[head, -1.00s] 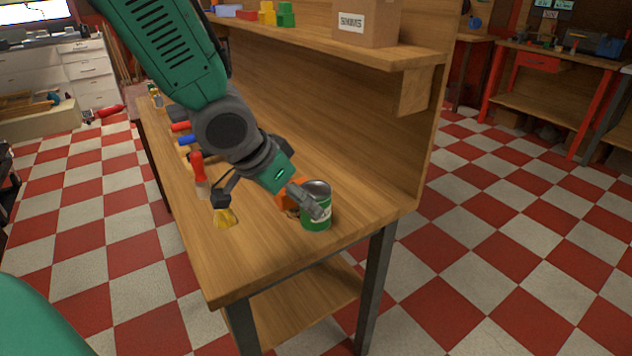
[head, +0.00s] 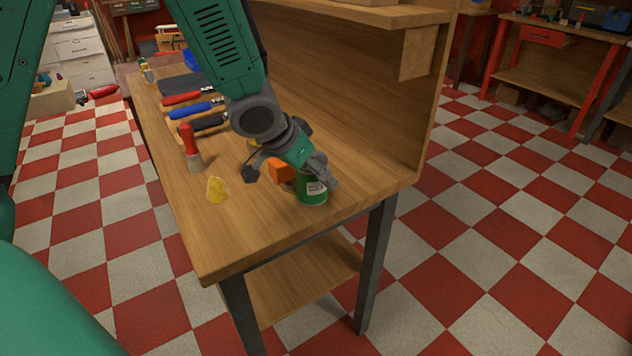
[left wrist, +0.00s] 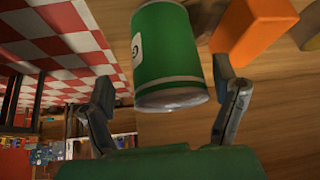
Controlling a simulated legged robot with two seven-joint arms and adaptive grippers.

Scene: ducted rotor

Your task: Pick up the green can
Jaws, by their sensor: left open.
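The green can (head: 313,195) with a white label stands upright near the front right end of the wooden workbench (head: 235,247). My left gripper (head: 290,174) is at the can, and one finger covers part of its upper side. In the left wrist view the green can (left wrist: 166,52) shows between the two spread fingers of my left gripper (left wrist: 162,83). My right gripper is not in view.
An orange block (head: 282,169) sits close beside the can; it also shows in the left wrist view (left wrist: 255,28). A shelf (head: 350,14) overhangs the bench's back.

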